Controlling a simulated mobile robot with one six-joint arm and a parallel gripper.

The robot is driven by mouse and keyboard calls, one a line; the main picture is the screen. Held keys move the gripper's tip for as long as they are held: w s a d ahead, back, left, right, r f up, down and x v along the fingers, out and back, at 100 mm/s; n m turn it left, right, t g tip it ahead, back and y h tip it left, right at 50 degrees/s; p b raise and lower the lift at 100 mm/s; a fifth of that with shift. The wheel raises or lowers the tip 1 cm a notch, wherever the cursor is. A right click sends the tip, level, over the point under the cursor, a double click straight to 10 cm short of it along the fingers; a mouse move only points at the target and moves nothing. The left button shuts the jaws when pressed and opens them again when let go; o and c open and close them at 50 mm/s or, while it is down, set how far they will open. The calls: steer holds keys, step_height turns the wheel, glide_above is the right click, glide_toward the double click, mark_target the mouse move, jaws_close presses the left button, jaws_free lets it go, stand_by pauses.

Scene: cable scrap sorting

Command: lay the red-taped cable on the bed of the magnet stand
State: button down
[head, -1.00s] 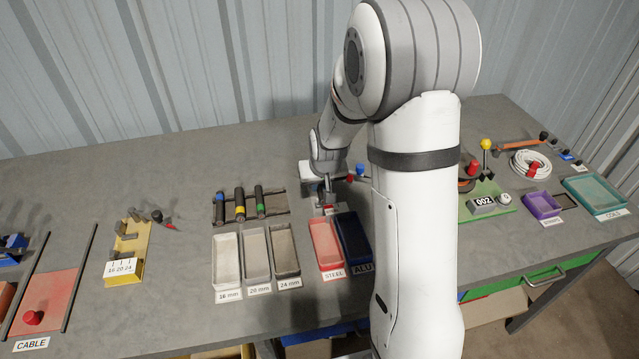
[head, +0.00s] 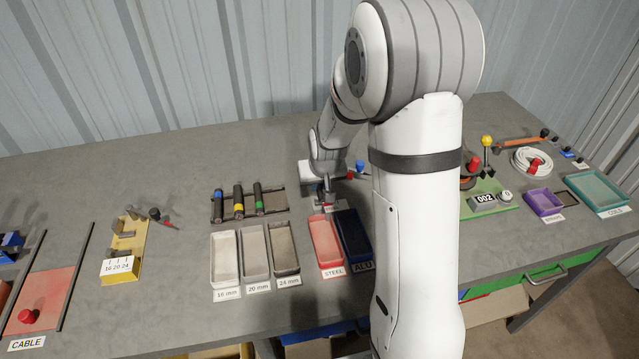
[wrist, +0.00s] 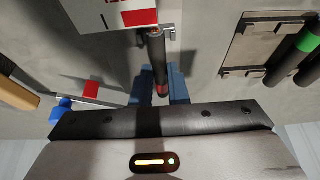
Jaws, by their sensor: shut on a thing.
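My gripper (wrist: 162,88) is shut on a dark cable (wrist: 158,58) with a red band near the blue fingertips. The cable extends from the jaws toward the top of the wrist view, beside a white block with a red patch (wrist: 140,17). That block may be part of the magnet stand; I cannot tell if the cable touches it. In the head view my gripper (head: 327,196) is low over the bench behind the STEEL tray. The held cable and the stand's bed are mostly hidden there by my arm.
A rack (head: 273,210) with several banded dark cables stands left of my gripper. In front are the size trays (head: 225,284), the red STEEL tray (head: 323,263) and the dark blue ALU tray (head: 366,258). A blue ball (head: 360,166) is close on the right.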

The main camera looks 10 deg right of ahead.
steer(key=shift+f, duration=0.15)
steer(key=c, duration=1.3)
jaws_free()
steer(key=shift+c, duration=0.2)
steer(key=shift+r+p, duration=1.9)
steer(key=shift+r, duration=1.6)
